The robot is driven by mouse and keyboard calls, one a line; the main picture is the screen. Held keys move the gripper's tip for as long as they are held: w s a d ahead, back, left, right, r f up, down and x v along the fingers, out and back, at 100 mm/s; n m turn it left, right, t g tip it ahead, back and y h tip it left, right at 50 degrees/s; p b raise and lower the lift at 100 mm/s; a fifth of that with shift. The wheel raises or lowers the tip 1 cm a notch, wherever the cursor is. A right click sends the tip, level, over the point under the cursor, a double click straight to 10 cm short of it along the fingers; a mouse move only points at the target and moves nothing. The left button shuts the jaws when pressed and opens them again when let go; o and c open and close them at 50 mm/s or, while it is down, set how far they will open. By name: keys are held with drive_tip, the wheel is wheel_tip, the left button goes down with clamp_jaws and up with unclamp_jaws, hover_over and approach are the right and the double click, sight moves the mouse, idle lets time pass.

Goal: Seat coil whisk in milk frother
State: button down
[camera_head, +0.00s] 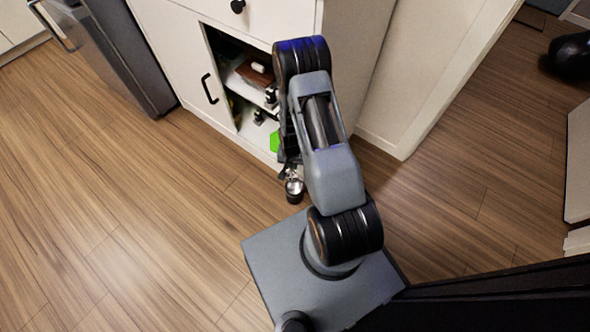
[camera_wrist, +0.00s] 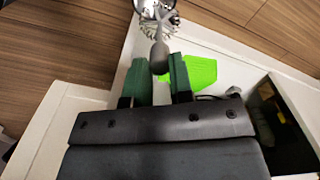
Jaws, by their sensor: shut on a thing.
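My gripper (camera_wrist: 160,78) has dark green fingertips closed on the grey, rounded stem of the coil whisk (camera_wrist: 158,54). The whisk's wire coil points away from the fingers, toward the top of the wrist view. A shiny round metal vessel (camera_wrist: 143,9), apparently the milk frother, is cut off by the top edge behind the coil. I cannot tell whether the coil is inside it or only in front of it. In the head view a small metal and black vessel (camera_head: 294,190) shows beside my arm, low in front of the cabinet. My gripper is mostly hidden there.
The white cabinet (camera_head: 352,60) has an open compartment with shelves holding several small items. A bright green piece (camera_head: 275,141) is near its lower opening and behind my fingers in the wrist view (camera_wrist: 190,72). A black-handled door (camera_head: 190,75) is left. Wood floor is clear at left.

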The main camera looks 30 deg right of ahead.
sight(294, 182)
drive_tip(key=shift+s+d+f+m, duration=0.15)
drive_tip(key=shift+f+m, duration=0.1)
drive_tip(key=shift+f, duration=0.3)
drive_tip(key=shift+s+d+f+m, duration=0.1)
drive_tip(key=shift+f+m, duration=0.1)
drive_tip(key=shift+f, duration=0.35)
drive_tip(key=shift+s+d+f+m, duration=0.15)
drive_tip(key=shift+f+m, duration=0.1)
drive_tip(key=shift+f, duration=0.3)
drive_tip(key=shift+f+b, duration=4.9)
drive_tip(key=shift+f, duration=0.95)
drive_tip(key=c, duration=0.9)
unclamp_jaws()
wheel_tip(294, 182, up, 14)
drive_tip(key=p, duration=0.6)
drive_tip(key=shift+f, duration=0.1)
